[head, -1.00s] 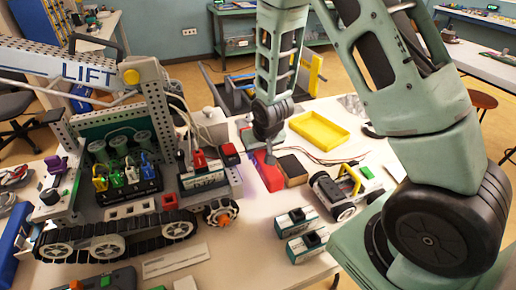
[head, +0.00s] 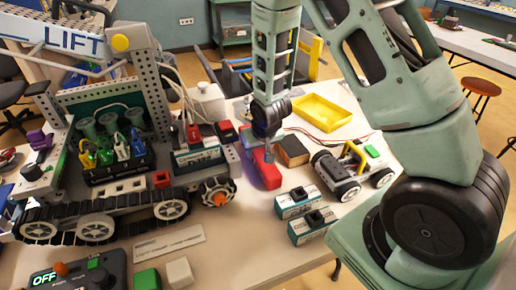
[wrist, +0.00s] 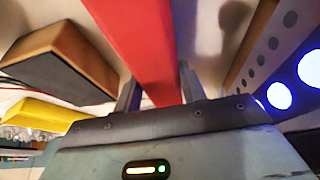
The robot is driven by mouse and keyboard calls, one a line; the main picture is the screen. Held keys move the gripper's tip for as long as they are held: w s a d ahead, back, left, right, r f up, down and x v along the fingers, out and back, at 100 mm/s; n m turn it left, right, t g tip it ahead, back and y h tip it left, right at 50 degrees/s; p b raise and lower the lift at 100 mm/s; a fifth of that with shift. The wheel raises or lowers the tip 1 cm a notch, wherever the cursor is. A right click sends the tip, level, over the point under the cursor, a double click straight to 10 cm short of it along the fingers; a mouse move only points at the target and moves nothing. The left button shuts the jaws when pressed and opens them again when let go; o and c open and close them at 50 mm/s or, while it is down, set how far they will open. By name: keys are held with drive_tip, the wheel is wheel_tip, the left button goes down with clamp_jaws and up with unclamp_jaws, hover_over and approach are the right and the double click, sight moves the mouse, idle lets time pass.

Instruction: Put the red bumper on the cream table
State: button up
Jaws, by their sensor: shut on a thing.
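The red bumper (head: 265,174) is a long red bar in the head view, left of the brown-and-black block. My gripper (head: 267,150) is above its far end, with the arm coming down from the top. In the wrist view the red bumper (wrist: 138,45) runs between the two fingers of my gripper (wrist: 158,92), which is shut on it. The cream table (head: 232,250) lies under the bumper and the other parts. Whether the bumper touches the tabletop or is slightly above it, I cannot tell.
The tracked LIFT robot (head: 120,170) stands close on the left. The brown-and-black block (head: 291,150), yellow tray (head: 320,112), small wheeled rover (head: 350,172) and two battery packs (head: 298,201) lie to the right. A control box (head: 80,278) is at the front left. Bare tabletop shows at front centre.

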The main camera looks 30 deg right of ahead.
drive_tip(key=shift+f+b, duration=0.4)
drive_tip(key=shift+f, duration=0.05)
idle(0.3)
drive_tip(key=o, duration=1.2)
drive_tip(key=shift+r+p, duration=2.85)
drive_tip(key=shift+r, duration=0.65)
drive_tip(key=shift+r, duration=0.1)
